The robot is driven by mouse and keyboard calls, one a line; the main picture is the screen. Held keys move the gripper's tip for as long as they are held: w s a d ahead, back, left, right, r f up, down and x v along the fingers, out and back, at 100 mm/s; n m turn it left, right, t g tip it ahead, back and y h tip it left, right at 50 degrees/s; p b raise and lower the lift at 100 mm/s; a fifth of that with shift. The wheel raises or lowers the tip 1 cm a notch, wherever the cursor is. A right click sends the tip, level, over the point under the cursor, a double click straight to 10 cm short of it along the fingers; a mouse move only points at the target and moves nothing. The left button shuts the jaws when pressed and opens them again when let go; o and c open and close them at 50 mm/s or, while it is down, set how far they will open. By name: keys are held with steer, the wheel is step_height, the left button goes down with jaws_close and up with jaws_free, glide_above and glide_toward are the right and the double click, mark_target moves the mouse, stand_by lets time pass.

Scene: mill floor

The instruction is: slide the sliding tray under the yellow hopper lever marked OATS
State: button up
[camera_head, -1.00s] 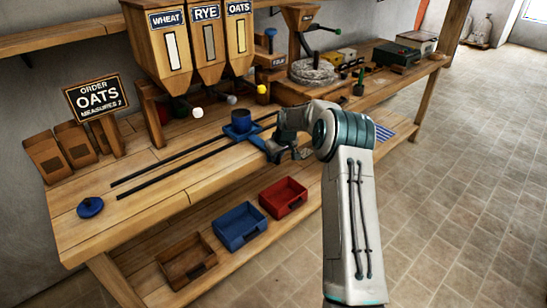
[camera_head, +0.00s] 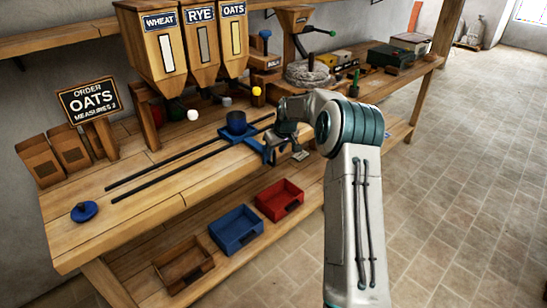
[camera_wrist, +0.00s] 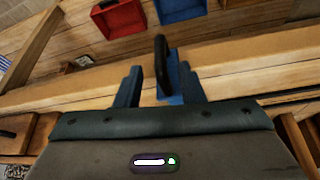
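The blue sliding tray (camera_head: 254,139) sits on two dark rails on the bench, with a blue cup (camera_head: 237,123) on it. The yellow ball lever (camera_head: 257,91) is under the OATS hopper (camera_head: 233,38), behind and a little right of the cup. My gripper (camera_head: 280,152) is at the tray's front edge. In the wrist view my gripper (camera_wrist: 160,88) is open. The tray's dark upright handle (camera_wrist: 162,66) stands between the fingers, with blue tray parts (camera_wrist: 176,78) close to the right finger. Contact with the fingers cannot be told.
A white lever ball (camera_head: 193,115) and a grey one (camera_head: 226,101) hang under the WHEAT and RYE hoppers. The rails run clear to the left, near a blue disc (camera_head: 84,212). Red (camera_head: 279,200) and blue (camera_head: 236,230) bins sit on the lower shelf.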

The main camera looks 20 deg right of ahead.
steer(key=a+v, duration=0.1)
steer(key=v, duration=0.7)
steer(key=shift+s+d+r+b, duration=0.15)
steer(key=shift+d+r+b, duration=0.15)
steer(key=shift+d, duration=0.25)
steer(key=s+a+r+m+g+h, duration=0.1)
steer(key=s+a+r, duration=0.25)
steer(key=s, duration=0.65)
steer(key=s+a+r, duration=0.3)
steer(key=s+a, duration=0.1)
steer(key=s, duration=0.6)
steer(key=s+f+m, duration=0.1)
steer(key=s, duration=1)
steer(key=s+a+f+m, duration=0.1)
steer(key=s+f, duration=0.1)
steer(key=s, duration=0.9)
steer(key=shift+a+f+g, duration=0.3)
